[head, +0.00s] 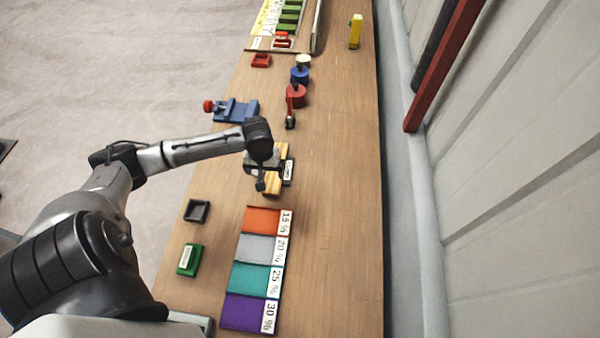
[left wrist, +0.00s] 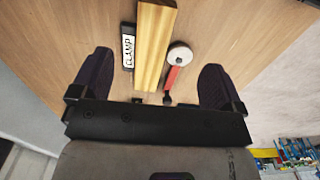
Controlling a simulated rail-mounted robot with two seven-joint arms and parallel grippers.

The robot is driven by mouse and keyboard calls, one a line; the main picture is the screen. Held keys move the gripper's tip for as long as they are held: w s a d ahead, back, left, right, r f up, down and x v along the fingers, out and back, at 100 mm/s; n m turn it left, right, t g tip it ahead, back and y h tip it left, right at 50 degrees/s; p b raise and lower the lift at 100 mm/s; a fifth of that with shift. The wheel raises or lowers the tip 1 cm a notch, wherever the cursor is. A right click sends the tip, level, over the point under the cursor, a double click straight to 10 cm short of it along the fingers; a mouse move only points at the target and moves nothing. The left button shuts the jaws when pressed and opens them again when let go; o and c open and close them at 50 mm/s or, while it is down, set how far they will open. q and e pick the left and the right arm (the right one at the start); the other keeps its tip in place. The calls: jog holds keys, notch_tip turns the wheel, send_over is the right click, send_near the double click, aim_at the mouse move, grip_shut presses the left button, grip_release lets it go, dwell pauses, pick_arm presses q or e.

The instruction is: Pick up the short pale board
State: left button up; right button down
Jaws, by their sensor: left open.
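The short pale board (head: 273,186) lies on the wooden bench under my left gripper, which partly hides it in the head view. In the left wrist view the board (left wrist: 155,45) is a yellowish wooden bar lying lengthwise between the two fingers. My left gripper (head: 262,178) is over the board, open, with a finger on each side and a gap on both sides; it also shows in the left wrist view (left wrist: 155,72). I cannot tell the exact height of the fingertips above the bench. My right gripper is not in view.
A dark block labelled CLAMP (left wrist: 128,48) and a red-handled piece with a white disc (left wrist: 180,54) lie beside the board. Colored percent panels (head: 262,250), a blue vise (head: 236,110), and a red and blue fixture (head: 297,92) stand nearby.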

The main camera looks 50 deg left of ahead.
aim_at(271, 188)
pick_arm(q)
jog(key=f, duration=0.4)
jog(key=f+b, duration=0.1)
jog(key=f, duration=0.8)
jog(key=shift+w+f, duration=0.35)
jog(key=shift+w, duration=0.05)
jog(key=c, duration=1.1)
jog(key=shift+r, duration=0.15)
